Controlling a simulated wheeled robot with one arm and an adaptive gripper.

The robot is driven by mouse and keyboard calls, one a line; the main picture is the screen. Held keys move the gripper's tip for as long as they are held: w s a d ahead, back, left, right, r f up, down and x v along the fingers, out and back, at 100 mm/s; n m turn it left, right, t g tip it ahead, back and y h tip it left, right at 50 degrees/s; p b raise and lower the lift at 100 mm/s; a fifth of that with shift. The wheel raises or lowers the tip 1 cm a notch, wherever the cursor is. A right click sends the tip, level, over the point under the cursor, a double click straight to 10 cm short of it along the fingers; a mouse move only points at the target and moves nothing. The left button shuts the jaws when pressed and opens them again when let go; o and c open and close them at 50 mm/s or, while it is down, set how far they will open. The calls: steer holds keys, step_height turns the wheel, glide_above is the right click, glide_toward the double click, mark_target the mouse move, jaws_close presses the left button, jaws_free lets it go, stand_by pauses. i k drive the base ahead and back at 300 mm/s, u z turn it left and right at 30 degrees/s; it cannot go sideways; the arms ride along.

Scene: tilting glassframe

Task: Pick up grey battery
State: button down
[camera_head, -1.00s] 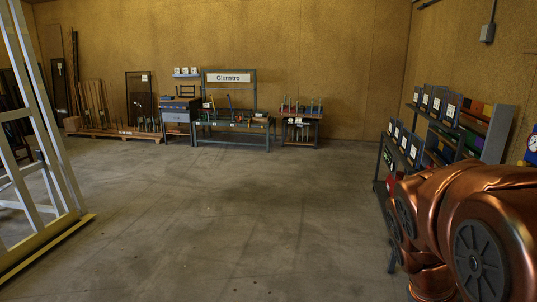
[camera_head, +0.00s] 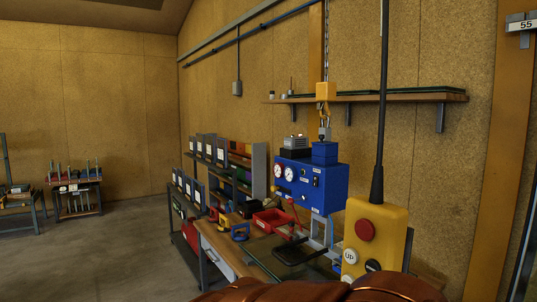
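I cannot make out a grey battery for certain. A small grey-and-black block (camera_head: 295,147) sits on top of a blue box with gauges (camera_head: 313,182), next to a small blue block (camera_head: 325,153); I cannot tell what the grey block is. The blue box stands above the workbench (camera_head: 222,243) along the right wall. My gripper is not in view; only a copper-coloured part of my arm shows at the bottom edge.
A yellow pendant (camera_head: 374,240) with buttons hangs close in front at right. A hook (camera_head: 325,92) hangs from a chain. Red trays (camera_head: 272,221) and clamps crowd the bench, with a rack (camera_head: 232,160) behind. Floor at left (camera_head: 110,245) is clear.

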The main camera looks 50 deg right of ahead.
mark_target(293, 142)
steer(key=z, duration=1.7)
steer(key=k, duration=0.5)
steer(key=u, duration=0.5)
steer(key=i, duration=0.9)
steer(key=u, duration=0.6)
steer(key=i, duration=1.1)
